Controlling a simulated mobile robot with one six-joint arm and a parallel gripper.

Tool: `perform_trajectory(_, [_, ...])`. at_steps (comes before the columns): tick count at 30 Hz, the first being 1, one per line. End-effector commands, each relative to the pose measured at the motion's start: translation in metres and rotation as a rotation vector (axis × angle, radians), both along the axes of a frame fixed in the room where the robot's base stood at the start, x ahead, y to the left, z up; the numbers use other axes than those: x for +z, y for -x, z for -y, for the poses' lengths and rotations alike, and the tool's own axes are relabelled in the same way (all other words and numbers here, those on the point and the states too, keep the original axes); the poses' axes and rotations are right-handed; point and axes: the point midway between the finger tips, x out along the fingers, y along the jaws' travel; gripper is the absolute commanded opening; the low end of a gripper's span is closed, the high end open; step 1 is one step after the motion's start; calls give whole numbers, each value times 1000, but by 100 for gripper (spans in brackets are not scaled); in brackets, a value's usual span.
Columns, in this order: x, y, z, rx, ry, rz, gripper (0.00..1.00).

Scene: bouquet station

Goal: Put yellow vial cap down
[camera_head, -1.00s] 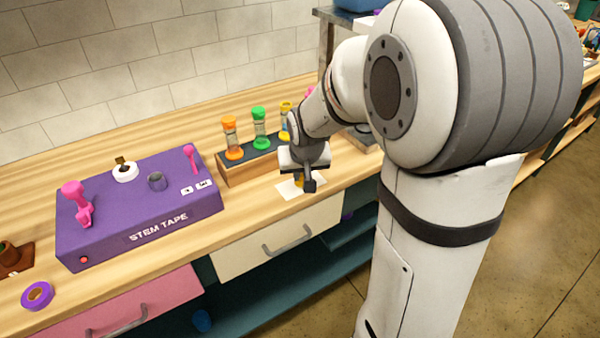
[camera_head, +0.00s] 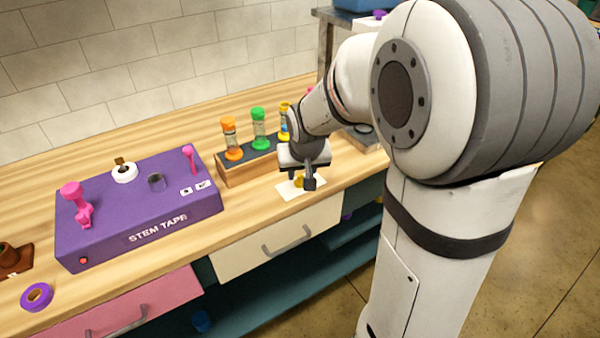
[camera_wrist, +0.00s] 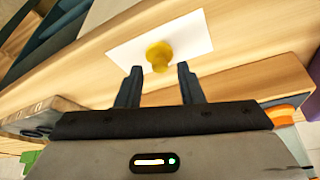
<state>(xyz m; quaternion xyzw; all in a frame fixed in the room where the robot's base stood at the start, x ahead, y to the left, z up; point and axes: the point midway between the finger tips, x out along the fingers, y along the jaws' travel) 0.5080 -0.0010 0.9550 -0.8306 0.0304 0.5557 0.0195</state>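The yellow vial cap (camera_head: 299,181) rests on a white sheet (camera_head: 287,190) near the front edge of the wooden counter. In the wrist view the cap (camera_wrist: 159,56) sits on the white sheet (camera_wrist: 199,33), just beyond my fingertips. My gripper (camera_head: 304,184) is low over the sheet. In the wrist view my gripper (camera_wrist: 159,70) is open, with a gap between each finger and the cap. A vial with a yellow top (camera_head: 284,108) stands in the rack, partly hidden by my arm.
The wooden rack (camera_head: 235,175) also holds an orange vial (camera_head: 230,138) and a green vial (camera_head: 259,128), close behind my gripper. A purple stem tape box (camera_head: 130,228) stands left. A purple tape roll (camera_head: 37,296) lies at the front left.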

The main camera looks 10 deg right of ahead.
Motion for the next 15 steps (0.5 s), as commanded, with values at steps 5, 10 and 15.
perform_trajectory(5, [37,14,-1,0,0,7,34])
perform_trajectory(10, [70,28,-3,0,0,6,34])
perform_trajectory(15, [92,37,-3,1,0,4,34])
